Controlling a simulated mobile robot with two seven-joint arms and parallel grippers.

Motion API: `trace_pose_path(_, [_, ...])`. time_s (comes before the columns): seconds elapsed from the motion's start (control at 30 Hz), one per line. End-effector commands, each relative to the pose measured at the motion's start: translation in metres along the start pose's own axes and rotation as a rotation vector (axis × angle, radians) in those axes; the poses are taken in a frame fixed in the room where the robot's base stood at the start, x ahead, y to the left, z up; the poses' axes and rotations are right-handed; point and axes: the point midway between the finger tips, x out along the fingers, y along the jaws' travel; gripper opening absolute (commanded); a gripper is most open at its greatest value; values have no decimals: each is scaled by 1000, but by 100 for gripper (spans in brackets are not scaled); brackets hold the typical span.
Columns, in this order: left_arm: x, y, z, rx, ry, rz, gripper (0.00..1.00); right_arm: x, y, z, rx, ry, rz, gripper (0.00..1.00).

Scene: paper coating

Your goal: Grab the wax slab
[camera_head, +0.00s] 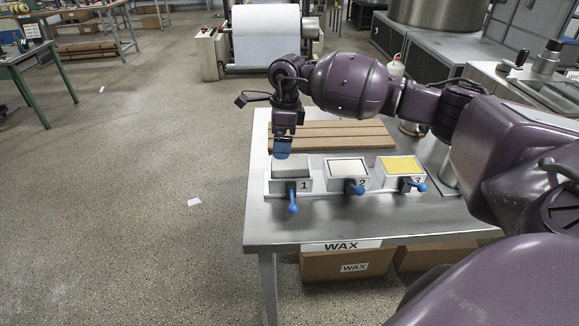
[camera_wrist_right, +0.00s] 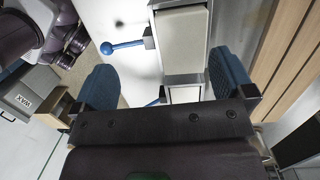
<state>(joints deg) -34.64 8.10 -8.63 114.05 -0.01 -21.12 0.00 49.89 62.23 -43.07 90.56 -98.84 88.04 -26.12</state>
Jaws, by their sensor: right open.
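Three metal boxes numbered 1, 2 and 3 stand in a row on the metal table. A pale grey-beige slab (camera_head: 290,172) lies in box 1; it also shows in the right wrist view (camera_wrist_right: 183,40). Box 2 holds a whiter slab (camera_head: 347,167) and box 3 a yellow one (camera_head: 401,164). Which of these is the wax slab is not marked. My right gripper (camera_head: 283,150) hangs above the back left edge of box 1, fingers down. In the right wrist view its blue fingers (camera_wrist_right: 164,82) are apart with nothing held between them. My left gripper is not in view.
Each box has a blue-knobbed lever at its front (camera_head: 293,203). Brown wooden boards (camera_head: 345,136) lie behind the boxes. Cardboard boxes (camera_head: 330,266) stand under the table, below a WAX sign. A white paper roll machine (camera_head: 265,35) stands beyond. The table's front strip is clear.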

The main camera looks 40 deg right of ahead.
Motion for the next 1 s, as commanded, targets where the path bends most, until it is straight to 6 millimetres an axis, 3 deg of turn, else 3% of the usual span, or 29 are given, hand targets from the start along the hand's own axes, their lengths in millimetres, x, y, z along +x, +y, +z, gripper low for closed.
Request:
trace_pose_path(0.1, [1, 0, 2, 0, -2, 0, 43, -17, -16, -17, 7, 92, -45, 100])
trace_pose_path(0.23, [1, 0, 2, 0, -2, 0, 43, -19, -20, -24, 10, 125, -57, 100])
trace_pose_path(0.6, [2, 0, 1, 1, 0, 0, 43, 28, -22, -29, 10, 123, -54, 100])
trace_pose_path(0.83, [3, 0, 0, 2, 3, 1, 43, 41, -23, -30, 10, 122, -55, 100])
trace_pose_path(1.0, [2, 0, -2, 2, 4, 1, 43, 62, -26, -32, 10, 122, -54, 100])
